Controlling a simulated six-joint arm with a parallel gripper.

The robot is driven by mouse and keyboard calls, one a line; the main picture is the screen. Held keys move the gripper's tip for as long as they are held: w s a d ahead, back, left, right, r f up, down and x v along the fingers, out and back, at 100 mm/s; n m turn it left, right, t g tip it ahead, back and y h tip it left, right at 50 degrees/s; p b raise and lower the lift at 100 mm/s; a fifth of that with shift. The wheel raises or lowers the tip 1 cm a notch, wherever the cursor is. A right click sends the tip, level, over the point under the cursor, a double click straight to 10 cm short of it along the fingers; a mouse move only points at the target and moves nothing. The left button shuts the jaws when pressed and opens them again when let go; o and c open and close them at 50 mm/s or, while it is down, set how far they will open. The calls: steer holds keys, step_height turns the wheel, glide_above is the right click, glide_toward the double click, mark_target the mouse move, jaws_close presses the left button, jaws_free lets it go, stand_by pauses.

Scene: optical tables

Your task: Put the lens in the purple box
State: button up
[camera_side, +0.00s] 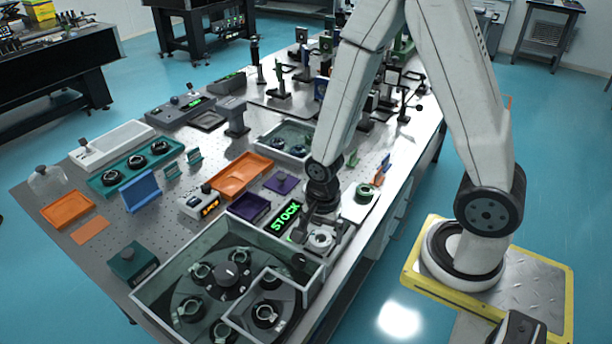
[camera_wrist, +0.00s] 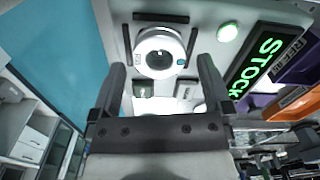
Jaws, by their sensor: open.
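The lens (camera_side: 320,239) is a pale round mount with a dark centre, seated on the light stock station at the table's front edge. In the wrist view the lens (camera_wrist: 158,52) shows as a white ring between and beyond my fingertips. My gripper (camera_side: 310,217) is open and empty, close to the lens, with its fingers apart; its two fingers (camera_wrist: 161,70) also show in the wrist view. Whether they touch the lens I cannot tell. The purple box (camera_side: 248,207) stands open left of the STOCK sign, and its inside looks empty in the side view.
The green-lit STOCK sign (camera_side: 286,217) stands beside the lens. A glass-walled enclosure with a carousel (camera_side: 228,275) is in front. A flat purple piece (camera_side: 282,183) and an orange tray (camera_side: 240,175) lie behind the purple box. A white labelled device (camera_side: 203,203) stands left.

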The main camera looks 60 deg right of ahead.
mark_target(322, 237)
steer(key=shift+s+r, duration=0.1)
steer(key=shift+r, duration=3.25)
steer(key=n, duration=0.2)
steer(key=r+n, duration=0.1)
steer(key=n, duration=0.1)
steer(key=shift+w+t, duration=0.25)
steer(key=shift+t, duration=0.05)
steer(key=n, duration=0.4)
steer(key=w+r+n+t, duration=0.1)
steer(key=n, duration=0.3)
steer(key=r+n+t, duration=0.1)
steer(key=n, duration=0.2)
steer(key=shift+w+d+r+n, duration=0.15)
steer(key=shift+r+n, duration=0.1)
steer(key=shift+n, duration=0.15)
steer(key=shift+n, duration=0.3)
